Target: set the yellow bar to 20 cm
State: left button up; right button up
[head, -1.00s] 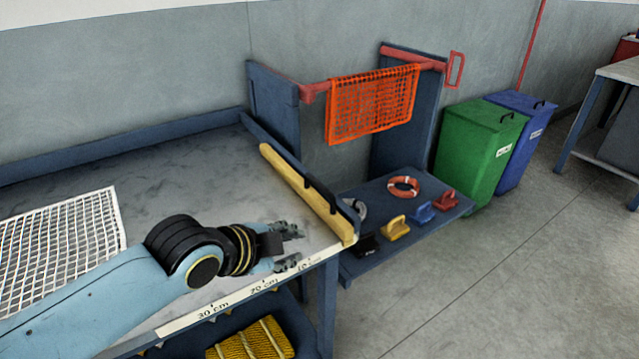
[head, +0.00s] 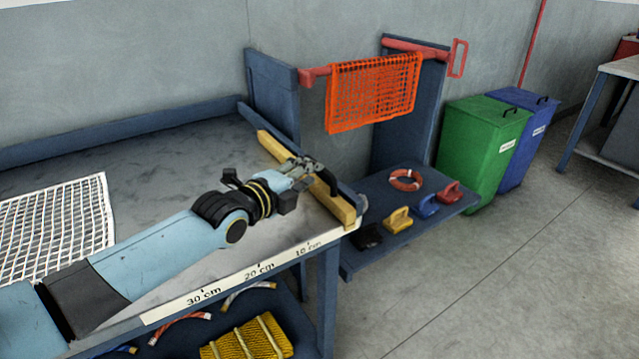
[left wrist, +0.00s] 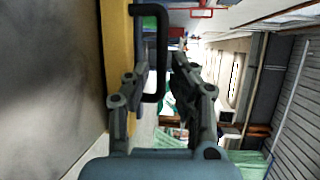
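The yellow bar (head: 342,208) lies across the right end of the table, its front end to the right of the 10 cm mark on the white scale (head: 228,280). It also fills a strip of the left wrist view (left wrist: 117,45). A black handle (left wrist: 162,45) stands on the bar. My left gripper (head: 313,172) is at the bar, by the handle. In the left wrist view its fingers are apart, one on each side of the handle, with gaps visible. The fingers partly hide the handle in the head view. My right gripper is not in view.
A white net (head: 55,230) lies on the table's left. An orange net (head: 372,92) hangs on a red rail beyond. A low blue shelf (head: 375,255) holds a ring and several coloured handled blocks. The table between net and bar is clear apart from my arm.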

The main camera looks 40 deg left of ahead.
pick_arm(q)
jog(key=w+b, duration=0.1)
jog(key=w, duration=0.1)
jog(key=w+f+b, duration=0.1)
jog(key=w, duration=0.1)
jog(key=shift+w+r, duration=0.15)
jog(key=shift+w, duration=0.25)
jog(key=shift+c, duration=0.2)
grip_shut()
